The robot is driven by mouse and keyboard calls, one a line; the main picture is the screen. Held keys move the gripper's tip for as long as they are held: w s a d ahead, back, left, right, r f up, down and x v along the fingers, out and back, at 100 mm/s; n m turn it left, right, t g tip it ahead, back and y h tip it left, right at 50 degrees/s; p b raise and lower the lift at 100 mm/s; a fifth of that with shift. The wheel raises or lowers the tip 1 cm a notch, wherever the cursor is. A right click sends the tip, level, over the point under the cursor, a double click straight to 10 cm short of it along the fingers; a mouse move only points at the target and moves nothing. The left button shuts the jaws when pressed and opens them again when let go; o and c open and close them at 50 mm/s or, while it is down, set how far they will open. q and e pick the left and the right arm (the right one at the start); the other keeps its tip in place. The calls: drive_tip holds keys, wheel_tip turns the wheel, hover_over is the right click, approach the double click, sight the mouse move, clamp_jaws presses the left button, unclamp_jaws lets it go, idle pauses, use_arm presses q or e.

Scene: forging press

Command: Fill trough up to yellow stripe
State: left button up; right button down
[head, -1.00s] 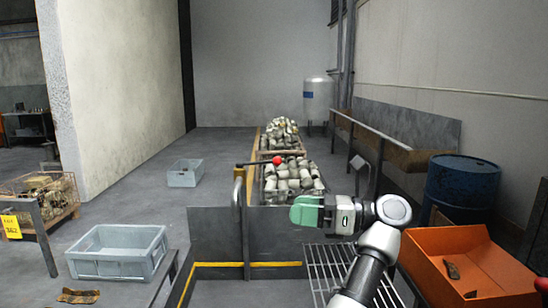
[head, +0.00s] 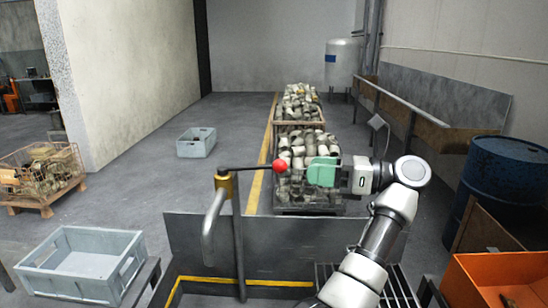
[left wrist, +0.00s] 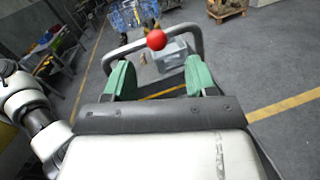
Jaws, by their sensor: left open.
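The dark grey trough (head: 300,244) fills the bottom middle of the head view. A yellow stripe (head: 255,282) runs along its inside wall. I cannot make out any water below the stripe. A post beside it carries a brass valve (head: 224,185), a curved grey spout (head: 211,230) over the trough, and a lever ending in a red knob (head: 280,166). My left gripper (head: 318,172) has green fingers, is open and empty, and points at the knob from its right. In the left wrist view the knob (left wrist: 157,40) lies just beyond the gap between the fingers (left wrist: 160,76). My right gripper is not in view.
Wire bins of metal parts (head: 300,198) stand behind the trough. A blue drum (head: 505,180) and an orange bin (head: 490,272) are at right. A grey crate (head: 70,235) is at left. The floor left of the bins is mostly clear.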

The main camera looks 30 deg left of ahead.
sight(282, 166)
use_arm(q)
drive_tip(key=x, duration=0.1)
drive_tip(key=p+x, duration=0.1)
drive_tip(key=x, duration=0.3)
drive_tip(key=shift+s+d+r+p, duration=0.2)
drive_tip(key=shift+s+r+p, duration=0.1)
drive_tip(key=shift+s+p, duration=0.1)
drive_tip(key=x, duration=0.1)
drive_tip(key=p+x, duration=0.1)
drive_tip(key=x, duration=0.2)
drive_tip(key=shift+w+f, duration=0.2)
drive_tip(key=shift+w, duration=0.1)
drive_tip(key=shift+s+a+p, duration=0.25)
drive_tip(key=shift+a+p, duration=0.05)
drive_tip(key=shift+a, duration=0.2)
drive_tip(key=shift+f, duration=0.1)
drive_tip(key=c, duration=0.9)
clamp_jaws()
drive_tip(key=shift+a, duration=0.1)
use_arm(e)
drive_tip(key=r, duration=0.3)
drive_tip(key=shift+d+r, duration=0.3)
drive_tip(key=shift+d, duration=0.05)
